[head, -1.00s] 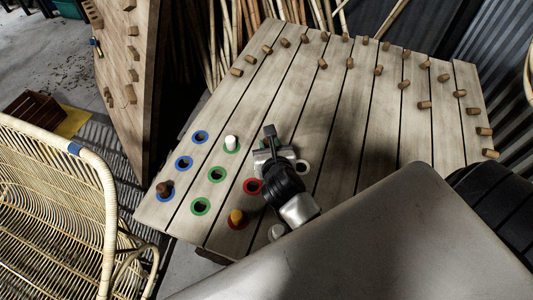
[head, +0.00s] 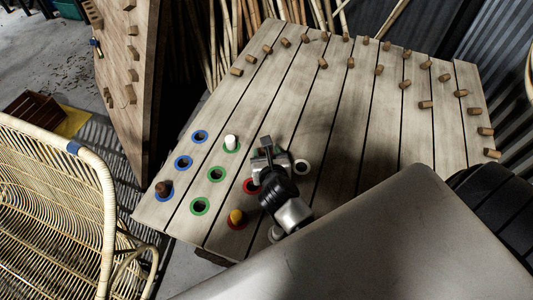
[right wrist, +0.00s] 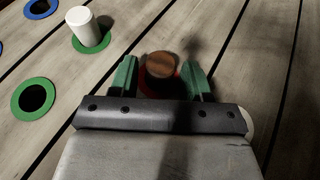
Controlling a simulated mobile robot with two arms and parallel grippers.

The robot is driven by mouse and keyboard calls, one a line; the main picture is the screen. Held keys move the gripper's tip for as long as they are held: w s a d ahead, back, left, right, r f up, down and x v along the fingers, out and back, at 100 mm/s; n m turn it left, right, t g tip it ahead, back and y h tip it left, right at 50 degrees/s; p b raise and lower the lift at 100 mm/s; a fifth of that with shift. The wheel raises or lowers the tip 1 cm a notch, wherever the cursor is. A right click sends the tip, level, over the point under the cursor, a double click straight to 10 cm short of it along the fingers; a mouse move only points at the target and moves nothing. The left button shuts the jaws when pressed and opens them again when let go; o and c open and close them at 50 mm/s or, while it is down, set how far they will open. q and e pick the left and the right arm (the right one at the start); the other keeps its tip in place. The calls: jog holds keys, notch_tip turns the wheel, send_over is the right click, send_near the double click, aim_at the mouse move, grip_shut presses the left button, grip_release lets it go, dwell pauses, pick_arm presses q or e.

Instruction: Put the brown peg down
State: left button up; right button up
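A brown peg (right wrist: 160,65) stands in or over the red-ringed hole (right wrist: 178,70) in the right wrist view. My right gripper (right wrist: 160,78) has its green fingers on either side of it, with a small gap on each side, so it looks open around the peg. The peg's lower part is in shadow, so I cannot tell how deep it sits. In the head view my right gripper (head: 267,160) hides this peg and partly covers the red ring (head: 251,186). Another brown peg (head: 163,188) stands in a blue-ringed hole at the left. My left gripper is not in view.
A white peg (head: 231,142) stands in a green-ringed hole just left of the gripper. Empty blue and green holes lie left. Several wooden pegs line the far part of the plank table (head: 335,120).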

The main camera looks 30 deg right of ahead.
jog(key=shift+o, duration=0.4)
jog(key=shift+r, duration=0.15)
jog(key=v, duration=1.2)
